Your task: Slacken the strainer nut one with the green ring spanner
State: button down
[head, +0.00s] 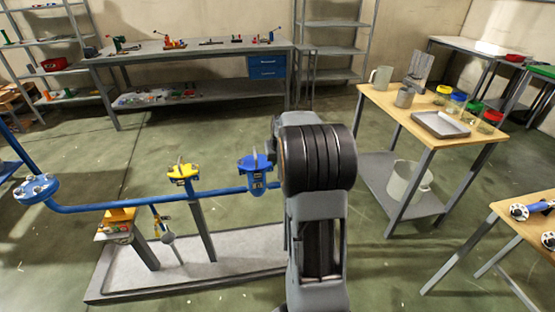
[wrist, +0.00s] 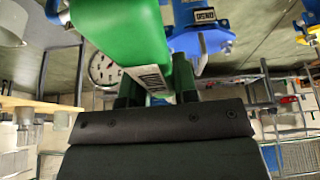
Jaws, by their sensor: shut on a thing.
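My gripper (wrist: 158,88) is shut on a thick green tool handle with a pale label, which I take as the green ring spanner (wrist: 125,30). The spanner reaches up out of the wrist view, so its ring end cannot be made out. Beside it, to the right and apart in the picture, is a blue flanged fitting (wrist: 215,38) with a dark label and a grey rod-like part. In the head view a blue fitting (head: 256,165) stands on the blue pipe just left of my arm. My arm hides the gripper and spanner there. I cannot tell which part is strainer nut one.
The blue pipe (head: 120,204) runs left past a yellow-topped valve (head: 183,171) to a bolted blue flange (head: 37,188), over a low grey plinth (head: 190,278). A wooden-topped table (head: 440,146) with a tray and jars stands right. A tool bench (head: 190,52) is behind.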

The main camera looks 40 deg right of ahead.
jog(key=shift+f+b, duration=1.4)
jog(key=shift+f, duration=0.6)
jog(key=shift+f+b, duration=1.25)
jog(key=shift+f, duration=0.5)
jog(key=shift+s+d+n+y+b, duration=0.2)
jog(key=shift+d+n+b, duration=0.05)
jog(key=shift+d+n, duration=0.3)
jog(key=shift+s+d+n+y+b, duration=0.2)
jog(key=shift+d+n, duration=0.25)
jog(key=shift+d, duration=0.2)
